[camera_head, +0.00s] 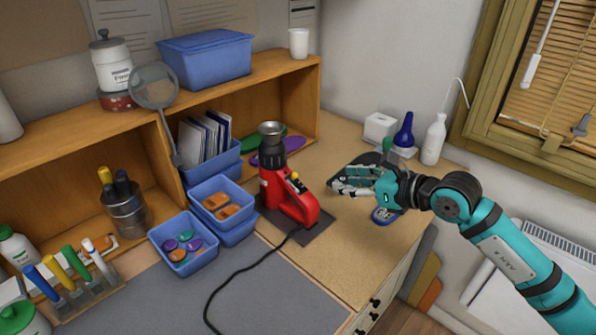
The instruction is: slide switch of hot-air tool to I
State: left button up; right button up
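The red hot-air tool (283,194) stands on a dark base plate near the middle of the bench, with its metal nozzle (270,130) pointing up and a black cord running forward. Small light and yellow parts (296,180) show on its right upper side; which one is the switch, and its position, are too small to tell. My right gripper (340,184) is to the right of the tool, its fingers pointing left towards it, with a gap between. Whether its fingers are open or shut is unclear. My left gripper is not in view.
A blue object (386,216) lies under my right wrist. White and blue bottles (434,139) stand behind it. The bench front right of the tool (350,255) is clear.

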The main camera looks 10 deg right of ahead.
jog(key=p, duration=0.2)
send_near(296, 175)
jog(key=p+x, duration=0.1)
jog(key=x, duration=0.7)
jog(key=shift+w+a+f+p, duration=0.1)
jog(key=shift+w+a+p, duration=0.1)
jog(key=shift+p, duration=0.1)
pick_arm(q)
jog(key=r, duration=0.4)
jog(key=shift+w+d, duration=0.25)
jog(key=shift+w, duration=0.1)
pick_arm(e)
jog(key=shift+d, duration=0.1)
jog(key=shift+c, duration=0.2)
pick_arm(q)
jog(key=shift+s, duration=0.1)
pick_arm(e)
grip_shut()
